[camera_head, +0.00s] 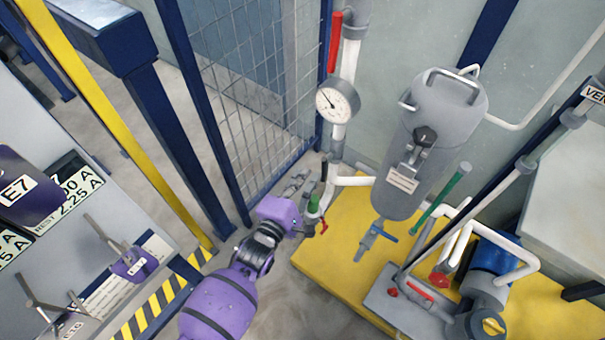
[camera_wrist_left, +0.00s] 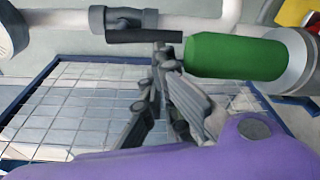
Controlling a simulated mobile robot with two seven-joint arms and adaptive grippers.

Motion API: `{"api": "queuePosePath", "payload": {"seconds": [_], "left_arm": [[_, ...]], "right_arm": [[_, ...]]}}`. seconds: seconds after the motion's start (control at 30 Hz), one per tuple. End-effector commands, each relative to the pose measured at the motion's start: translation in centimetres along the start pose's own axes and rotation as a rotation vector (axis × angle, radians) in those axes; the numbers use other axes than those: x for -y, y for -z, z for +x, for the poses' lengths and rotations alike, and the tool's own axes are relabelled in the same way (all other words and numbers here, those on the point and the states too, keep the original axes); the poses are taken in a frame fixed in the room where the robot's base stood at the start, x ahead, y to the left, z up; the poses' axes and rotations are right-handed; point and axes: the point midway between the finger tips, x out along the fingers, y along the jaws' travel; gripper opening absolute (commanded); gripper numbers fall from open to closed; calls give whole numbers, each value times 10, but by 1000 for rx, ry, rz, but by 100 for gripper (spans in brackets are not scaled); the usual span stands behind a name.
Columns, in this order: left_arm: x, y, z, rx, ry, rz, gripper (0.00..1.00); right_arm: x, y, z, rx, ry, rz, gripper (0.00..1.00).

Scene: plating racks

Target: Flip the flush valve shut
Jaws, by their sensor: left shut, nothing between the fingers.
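In the head view a white vertical pipe below a round gauge (camera_head: 338,102) carries small fittings, with a green cylinder (camera_head: 313,190) and a small red handle (camera_head: 323,227) low down. The left wrist view shows a dark grey valve (camera_wrist_left: 122,17) on a white pipe, with a black lever (camera_wrist_left: 140,37) lying along it. The green cylinder (camera_wrist_left: 232,56) is beside the lever's right end. My left gripper (camera_head: 303,175) is shut and empty. In the left wrist view its fingertips (camera_wrist_left: 165,58) are close to the lever's right end; contact cannot be told. My right gripper is not in view.
A mesh fence (camera_head: 250,90) with blue posts stands close behind my left gripper. A grey tank (camera_head: 400,190) with a blue-handled valve (camera_head: 376,231) stands right, above a yellow base (camera_head: 335,255).

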Motion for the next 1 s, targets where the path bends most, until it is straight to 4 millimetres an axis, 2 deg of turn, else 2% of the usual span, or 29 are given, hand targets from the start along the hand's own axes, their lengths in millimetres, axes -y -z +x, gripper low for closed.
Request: {"api": "queuePosePath", "payload": {"seconds": [0.27,0.53,1.0], "left_arm": [[3,-9,0,5,31,-185,0],[9,-15,-1,5,32,-185,0],[13,-21,-2,5,56,-309,0]], "right_arm": [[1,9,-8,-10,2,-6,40],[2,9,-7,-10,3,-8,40],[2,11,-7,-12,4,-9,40]]}}
